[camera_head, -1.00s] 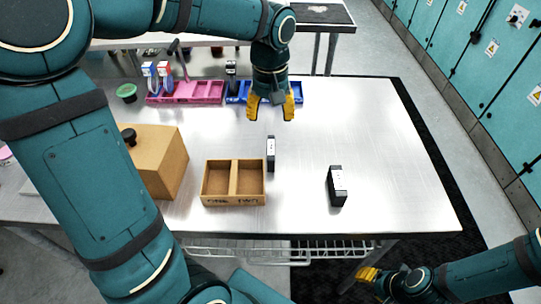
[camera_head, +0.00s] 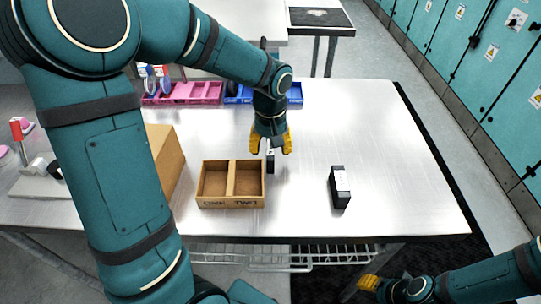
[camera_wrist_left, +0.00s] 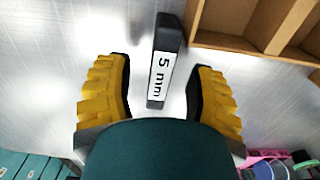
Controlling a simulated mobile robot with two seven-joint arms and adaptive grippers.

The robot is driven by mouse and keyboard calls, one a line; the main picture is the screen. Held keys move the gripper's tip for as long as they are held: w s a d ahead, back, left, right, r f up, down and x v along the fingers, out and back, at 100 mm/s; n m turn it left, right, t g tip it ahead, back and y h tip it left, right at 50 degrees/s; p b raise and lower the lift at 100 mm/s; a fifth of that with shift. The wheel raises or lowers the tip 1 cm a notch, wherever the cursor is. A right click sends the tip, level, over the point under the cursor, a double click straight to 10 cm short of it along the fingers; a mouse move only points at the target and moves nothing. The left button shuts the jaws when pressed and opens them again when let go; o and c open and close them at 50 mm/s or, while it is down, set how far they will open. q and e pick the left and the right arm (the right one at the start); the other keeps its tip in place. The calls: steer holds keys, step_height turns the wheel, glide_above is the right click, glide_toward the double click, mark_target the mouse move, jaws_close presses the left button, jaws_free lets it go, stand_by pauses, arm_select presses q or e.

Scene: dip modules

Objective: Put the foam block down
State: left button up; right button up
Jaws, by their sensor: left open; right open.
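A narrow dark block with a white label (camera_head: 270,163) stands on the table right of a two-compartment box. In the left wrist view this block (camera_wrist_left: 163,75) reads "5 mm". A second dark block with a white label (camera_head: 340,187) stands apart to the right. I cannot tell which one is the foam block. My left gripper (camera_head: 270,147) is open above the near block, its yellow fingers on either side of the block in the left wrist view, with gaps. My right gripper (camera_head: 368,284) is off the table's front edge, open and empty.
The wooden two-compartment box (camera_head: 232,204) is empty, close left of the near block. A cardboard box (camera_head: 167,160) stands further left, partly behind my arm. Pink (camera_head: 195,92) and blue (camera_head: 236,95) trays line the back. The table's right side (camera_head: 400,150) is clear.

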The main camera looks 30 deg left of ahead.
arm_select(q)
jaws_close()
steer(key=shift+r, duration=0.15)
